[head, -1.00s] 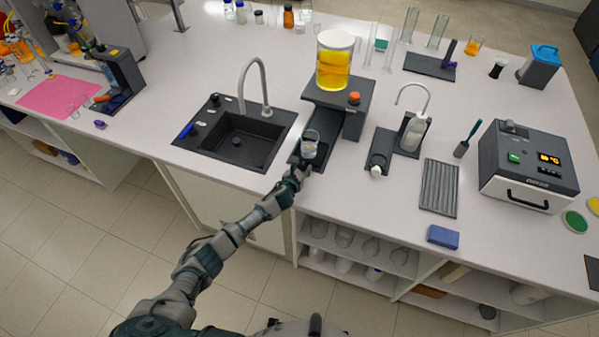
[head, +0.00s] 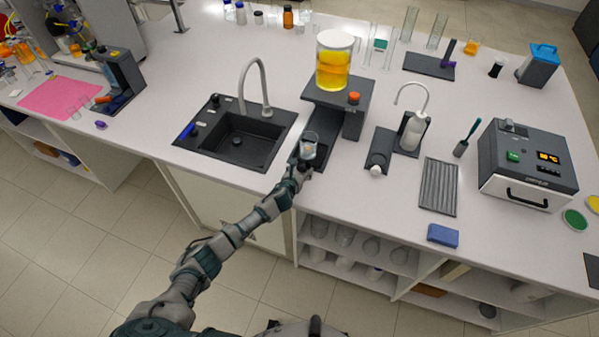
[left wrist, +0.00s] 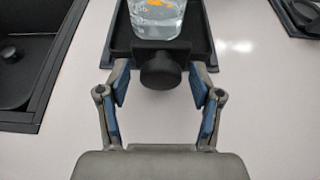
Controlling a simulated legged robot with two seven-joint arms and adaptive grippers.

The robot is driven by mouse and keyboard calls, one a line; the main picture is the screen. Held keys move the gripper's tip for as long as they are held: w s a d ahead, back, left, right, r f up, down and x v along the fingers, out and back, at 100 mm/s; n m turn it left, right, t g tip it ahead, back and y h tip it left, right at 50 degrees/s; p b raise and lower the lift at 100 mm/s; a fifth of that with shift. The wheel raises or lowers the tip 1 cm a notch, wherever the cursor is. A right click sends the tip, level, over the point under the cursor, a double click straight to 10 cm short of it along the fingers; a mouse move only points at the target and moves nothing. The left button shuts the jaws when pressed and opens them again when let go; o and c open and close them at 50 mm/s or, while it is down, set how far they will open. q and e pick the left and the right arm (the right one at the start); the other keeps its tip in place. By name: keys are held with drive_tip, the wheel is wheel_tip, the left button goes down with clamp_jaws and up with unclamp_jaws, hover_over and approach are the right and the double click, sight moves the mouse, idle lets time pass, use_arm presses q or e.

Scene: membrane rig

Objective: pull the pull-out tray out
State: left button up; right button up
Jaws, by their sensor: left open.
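The pull-out tray (head: 323,158) is black and sticks out toward me from under the dark stand (head: 338,97). A clear beaker (head: 309,148) with an orange bit in it stands on the tray. It also shows in the left wrist view (left wrist: 158,20). In that view the tray's round black knob (left wrist: 161,70) lies between the blue pads of my left gripper (left wrist: 160,88). The fingers are open, with a gap on each side of the knob. In the head view my left gripper (head: 301,171) is at the tray's front end. My right gripper is not in view.
A black sink (head: 237,140) with a curved tap lies left of the tray. A jar of yellow liquid (head: 335,62) stands on the stand. A dark holder with a white bottle (head: 412,132) is on the right. The counter's front edge is close to the tray.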

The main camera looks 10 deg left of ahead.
use_arm(q)
drive_tip(key=v, duration=1.1)
drive_tip(key=shift+s+a, duration=0.1)
drive_tip(key=shift+s, duration=0.3)
